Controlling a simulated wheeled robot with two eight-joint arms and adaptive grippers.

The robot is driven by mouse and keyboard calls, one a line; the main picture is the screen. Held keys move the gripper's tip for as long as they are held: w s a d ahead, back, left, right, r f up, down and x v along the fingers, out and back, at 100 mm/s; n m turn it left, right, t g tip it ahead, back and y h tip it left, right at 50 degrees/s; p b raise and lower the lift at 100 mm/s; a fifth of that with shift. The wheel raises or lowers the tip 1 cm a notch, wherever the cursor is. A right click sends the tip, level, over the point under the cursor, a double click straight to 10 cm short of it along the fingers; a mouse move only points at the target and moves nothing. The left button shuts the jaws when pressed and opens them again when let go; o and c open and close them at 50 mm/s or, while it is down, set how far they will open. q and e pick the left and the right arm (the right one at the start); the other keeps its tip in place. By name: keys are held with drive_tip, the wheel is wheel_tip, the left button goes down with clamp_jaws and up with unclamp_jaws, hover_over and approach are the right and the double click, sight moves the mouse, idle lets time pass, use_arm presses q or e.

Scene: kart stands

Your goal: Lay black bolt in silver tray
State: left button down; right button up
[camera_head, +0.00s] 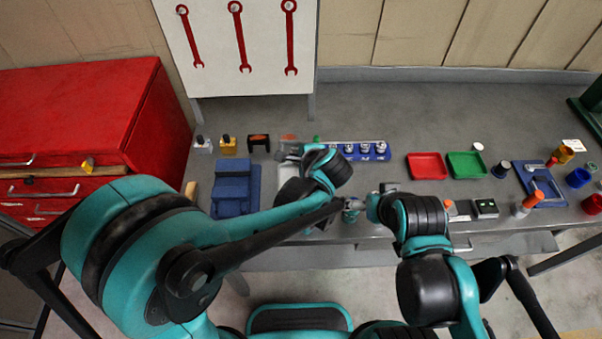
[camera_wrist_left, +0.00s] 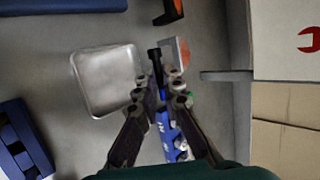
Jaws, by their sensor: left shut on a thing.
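The black bolt (camera_wrist_left: 156,60) is held between the fingertips of my left gripper (camera_wrist_left: 162,84), its head end sticking out past them. In the left wrist view the silver tray (camera_wrist_left: 106,80), shallow and looking empty, lies just left of the bolt; the bolt is beside it, not over its middle. In the head view the tray (camera_head: 282,158) is mostly hidden by my left arm. My left gripper (camera_head: 312,150) is partly hidden there, and the bolt cannot be made out. My right gripper (camera_head: 354,208) is low near the bench's front edge, its fingers unclear.
A blue socket rail (camera_wrist_left: 166,130) lies under my left gripper. A grey-and-orange block (camera_wrist_left: 180,52) is close right of the bolt. A blue block (camera_head: 232,188) stands left of the tray. Red (camera_head: 427,166) and green (camera_head: 466,165) trays lie farther right.

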use_arm(q)
drive_tip(key=shift+f+b, duration=0.6)
drive_tip(key=shift+f, duration=0.15)
drive_tip(key=shift+f+b, duration=1.9)
drive_tip(key=shift+f, duration=0.5)
drive_tip(key=c, duration=1.6)
unclamp_jaws()
drive_tip(key=v, duration=1.2)
